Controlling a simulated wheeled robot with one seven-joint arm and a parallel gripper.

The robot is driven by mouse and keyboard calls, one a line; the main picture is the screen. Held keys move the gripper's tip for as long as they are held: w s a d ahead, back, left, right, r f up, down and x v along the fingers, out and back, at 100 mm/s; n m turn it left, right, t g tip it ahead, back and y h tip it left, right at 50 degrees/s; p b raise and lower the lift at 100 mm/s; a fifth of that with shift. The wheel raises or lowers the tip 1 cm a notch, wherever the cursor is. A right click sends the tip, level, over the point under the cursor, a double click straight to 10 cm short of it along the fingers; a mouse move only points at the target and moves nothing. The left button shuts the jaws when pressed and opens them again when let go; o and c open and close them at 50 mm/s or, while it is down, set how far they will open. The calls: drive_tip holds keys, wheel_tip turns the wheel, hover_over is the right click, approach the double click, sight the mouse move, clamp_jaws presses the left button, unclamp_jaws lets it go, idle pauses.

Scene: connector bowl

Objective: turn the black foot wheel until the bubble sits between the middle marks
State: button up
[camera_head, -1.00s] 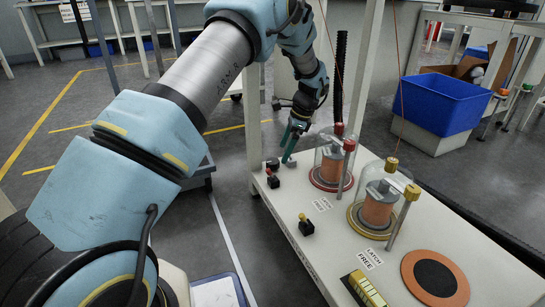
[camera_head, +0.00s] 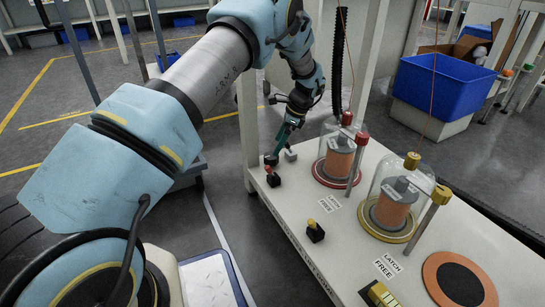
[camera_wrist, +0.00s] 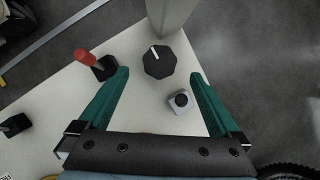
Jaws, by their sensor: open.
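The black foot wheel (camera_wrist: 159,61) is a many-sided knob with a white mark, near the white table's corner in the wrist view. In the head view the wheel (camera_head: 271,159) is small, at the table's left edge. My gripper (camera_wrist: 159,73) is open and empty, its green fingers on either side of the wheel, with gaps showing on both sides. In the head view my gripper (camera_head: 281,147) hangs over that corner. A yellow block with pale windows (camera_head: 380,294), perhaps the level, is cut off at the bottom edge. No bubble can be made out.
Beside the wheel are a red-handled switch (camera_wrist: 89,60) and a grey block with a black button (camera_wrist: 180,100). A pale post (camera_wrist: 168,14) rises close behind the wheel. Two glass domes, red-based (camera_head: 338,160) and yellow-based (camera_head: 393,208), stand farther right.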

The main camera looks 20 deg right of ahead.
sight(271, 158)
drive_tip(key=b+x, duration=0.2)
drive_tip(key=x, duration=0.3)
drive_tip(key=shift+a+f, duration=0.1)
drive_tip(key=shift+f, duration=0.2)
drive_tip(key=shift+c, duration=0.3)
drive_tip(key=c, duration=1.3)
